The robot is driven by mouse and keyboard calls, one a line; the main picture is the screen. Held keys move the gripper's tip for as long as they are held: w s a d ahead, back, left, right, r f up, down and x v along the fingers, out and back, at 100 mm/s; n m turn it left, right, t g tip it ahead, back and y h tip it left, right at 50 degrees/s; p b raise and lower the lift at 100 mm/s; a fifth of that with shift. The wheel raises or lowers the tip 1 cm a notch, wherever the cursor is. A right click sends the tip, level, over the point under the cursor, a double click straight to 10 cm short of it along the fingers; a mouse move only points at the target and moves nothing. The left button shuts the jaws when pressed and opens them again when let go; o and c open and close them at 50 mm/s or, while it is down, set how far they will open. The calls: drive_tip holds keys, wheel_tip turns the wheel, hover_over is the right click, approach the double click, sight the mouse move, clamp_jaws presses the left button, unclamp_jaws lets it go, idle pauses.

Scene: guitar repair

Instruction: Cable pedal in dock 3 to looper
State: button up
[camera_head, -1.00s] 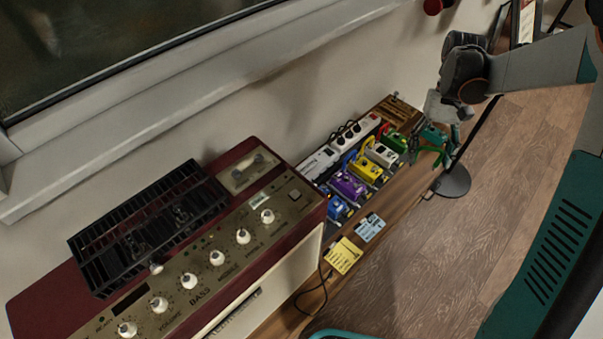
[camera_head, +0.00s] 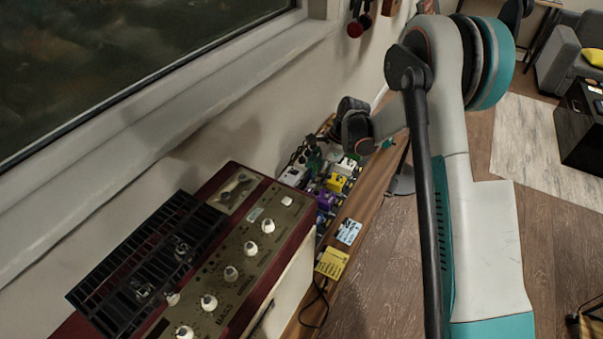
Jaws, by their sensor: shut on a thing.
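A row of small pedals stands on the bench beyond the amplifier: a white pedal (camera_head: 347,166), a yellow pedal (camera_head: 337,183) and a purple pedal (camera_head: 325,201). Dock numbers are too small to read, and I cannot tell which unit is the looper. My gripper (camera_head: 314,154) is small and dark at the far end of the row, over its left side, below my wrist. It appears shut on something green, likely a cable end. Its fingertips and that end's exact position are unclear. My wrist hides part of the row's far end.
The maroon amplifier (camera_head: 262,178) with white knobs fills the near left, a black grille (camera_head: 150,265) on top. A wall and window ledge run along the left.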

drive_tip(key=w+a+f+m+t+b, duration=0.2)
drive_tip(key=w+a+f+m+b, duration=0.2)
drive_tip(key=f+m, duration=0.3)
drive_tip(key=shift+w+a+f+t+h, duration=0.15)
drive_tip(key=shift+f+t+h, duration=0.25)
drive_tip(key=shift+f, duration=1.35)
drive_tip(key=shift+b, duration=0.35)
idle(0.4)
drive_tip(key=shift+f+b, duration=0.45)
drive_tip(key=shift+f, duration=0.55)
idle(0.8)
drive_tip(key=o, duration=1.5)
drive_tip(key=shift+c, duration=0.2)
drive_tip(key=shift+o, duration=0.4)
